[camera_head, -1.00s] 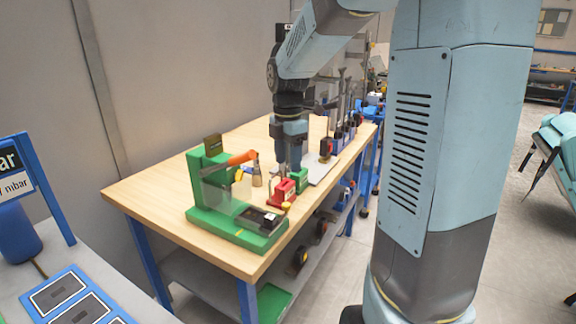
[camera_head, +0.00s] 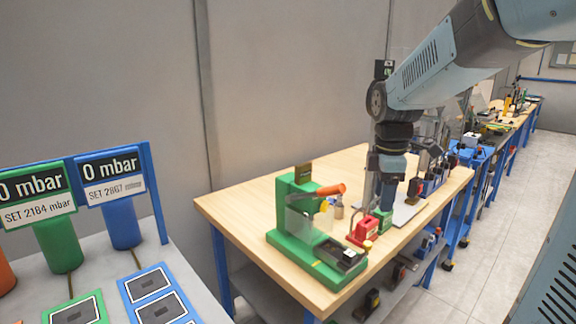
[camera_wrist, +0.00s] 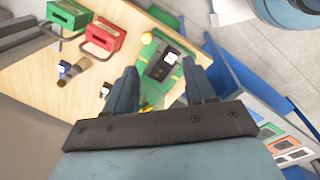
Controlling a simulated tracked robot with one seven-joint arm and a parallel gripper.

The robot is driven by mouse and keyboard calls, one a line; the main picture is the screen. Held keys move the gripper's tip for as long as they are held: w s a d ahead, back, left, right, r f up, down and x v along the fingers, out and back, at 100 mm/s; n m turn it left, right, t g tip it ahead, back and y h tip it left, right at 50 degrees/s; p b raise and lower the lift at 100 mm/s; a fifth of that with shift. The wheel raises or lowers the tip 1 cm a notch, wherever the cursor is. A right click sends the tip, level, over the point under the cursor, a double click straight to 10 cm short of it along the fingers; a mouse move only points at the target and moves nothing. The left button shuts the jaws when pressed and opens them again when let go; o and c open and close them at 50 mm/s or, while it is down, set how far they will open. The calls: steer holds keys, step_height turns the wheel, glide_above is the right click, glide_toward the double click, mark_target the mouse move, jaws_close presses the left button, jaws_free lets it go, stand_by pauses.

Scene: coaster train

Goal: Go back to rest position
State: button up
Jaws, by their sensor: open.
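My gripper (camera_head: 388,192) hangs pointing down from my arm over the wooden workbench (camera_head: 245,207) in the head view. It appears near a small green block and a red block (camera_head: 362,232), though its height above them is hard to judge. In the wrist view my gripper (camera_wrist: 161,68) has its two fingers spread apart, with nothing between them. Below it lie the green fixture (camera_wrist: 148,52), the red block (camera_wrist: 102,38) and the green block (camera_wrist: 68,14). No object is held.
The green stand (camera_head: 300,235) with an orange-handled part is at the bench's front. A grey table with pressure displays (camera_head: 110,177) stands at the left. A grey wall (camera_head: 290,70) runs behind. Open floor (camera_head: 470,285) lies to the right.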

steer(key=s+r+m+t, duration=0.3)
steer(key=s+m+t, duration=0.1)
steer(key=s+m, duration=1.2)
steer(key=shift+s+d+r+y, duration=0.15)
steer(key=shift+s+d+y, duration=0.1)
steer(key=shift+s+y, duration=0.05)
